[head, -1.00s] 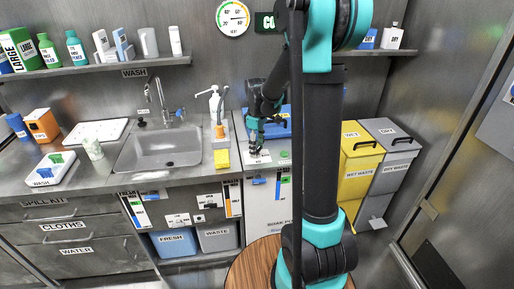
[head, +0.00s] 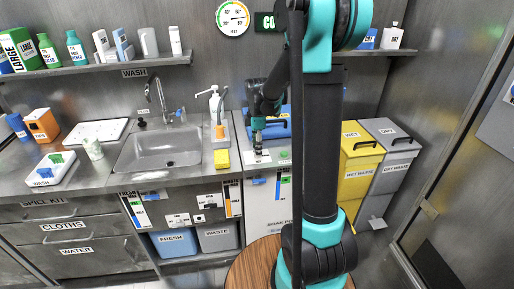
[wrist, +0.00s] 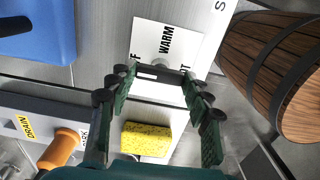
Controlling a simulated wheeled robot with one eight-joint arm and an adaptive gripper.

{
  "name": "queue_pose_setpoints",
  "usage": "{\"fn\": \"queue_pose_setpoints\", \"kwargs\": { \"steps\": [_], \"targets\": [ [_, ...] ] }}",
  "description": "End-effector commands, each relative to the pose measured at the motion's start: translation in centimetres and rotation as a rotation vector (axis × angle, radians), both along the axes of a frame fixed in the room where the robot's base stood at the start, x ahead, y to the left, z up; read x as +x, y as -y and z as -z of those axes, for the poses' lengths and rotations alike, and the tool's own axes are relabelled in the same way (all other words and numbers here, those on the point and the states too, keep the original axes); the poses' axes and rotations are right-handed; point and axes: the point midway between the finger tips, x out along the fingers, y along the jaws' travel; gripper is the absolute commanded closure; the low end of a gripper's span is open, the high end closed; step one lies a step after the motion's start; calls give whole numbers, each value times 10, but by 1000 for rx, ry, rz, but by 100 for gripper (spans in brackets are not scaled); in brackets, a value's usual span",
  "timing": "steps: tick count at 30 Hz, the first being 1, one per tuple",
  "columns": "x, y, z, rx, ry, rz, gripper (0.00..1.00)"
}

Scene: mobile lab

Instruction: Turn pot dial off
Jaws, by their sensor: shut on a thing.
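The pot dial (wrist: 160,74) is a small knob on a white label plate (wrist: 150,35) marked WARM, with other words partly covered. My gripper (wrist: 158,76) is shut on the dial, a fingertip on each side of it. In the head view my gripper (head: 258,148) points down at the white plate (head: 258,159) on the counter, in front of the blue pot (head: 277,125). The blue pot also shows at the upper left of the wrist view (wrist: 40,30). The fingers hide part of the dial, and I cannot tell which mark it points to.
A yellow sponge (head: 221,159) and a pump dispenser (head: 217,110) stand left of the plate, beside the sink (head: 160,147). The sponge also shows below the fingers in the wrist view (wrist: 146,139). Yellow and grey waste bins (head: 358,165) stand to the right.

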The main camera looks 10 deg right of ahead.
Motion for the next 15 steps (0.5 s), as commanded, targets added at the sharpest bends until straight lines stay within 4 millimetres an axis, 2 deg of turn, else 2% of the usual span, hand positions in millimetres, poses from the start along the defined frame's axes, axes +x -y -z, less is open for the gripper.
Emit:
{"fn": "queue_pose_setpoints", "kwargs": {
  "steps": [13, 14, 15],
  "targets": [
    [0, 0, 0, 0, 1, -9, 79],
    [0, 0, 0, 0, 1, -9, 47],
    [0, 0, 0, 0, 1, -9, 42]
  ]
}}
